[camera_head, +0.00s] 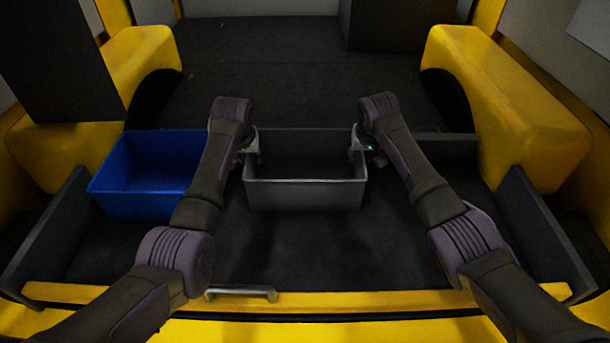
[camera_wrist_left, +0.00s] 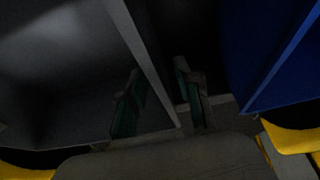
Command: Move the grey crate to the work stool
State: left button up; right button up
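The grey crate (camera_head: 305,194) stands upright and empty on the dark floor of the van's load area, in the middle of the head view. My left gripper (camera_head: 251,148) is at its left wall. In the left wrist view the gripper's two green-padded fingers (camera_wrist_left: 158,75) stand apart, one on each side of the crate's wall (camera_wrist_left: 148,60), with gaps showing. My right gripper (camera_head: 362,146) is at the crate's right wall; its fingers are too small and partly hidden to judge. No work stool is in view.
A blue crate (camera_head: 145,170) stands just left of the grey one; it also shows in the left wrist view (camera_wrist_left: 285,70). Yellow wheel arches (camera_head: 505,105) flank the load area. A yellow sill (camera_head: 345,300) with a grey handle (camera_head: 240,293) runs along the front.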

pick_arm(q)
grip_shut()
pick_arm(e)
grip_shut()
pick_arm(q)
jog(key=shift+r, duration=0.1)
pick_arm(e)
jog(key=shift+r, duration=0.1)
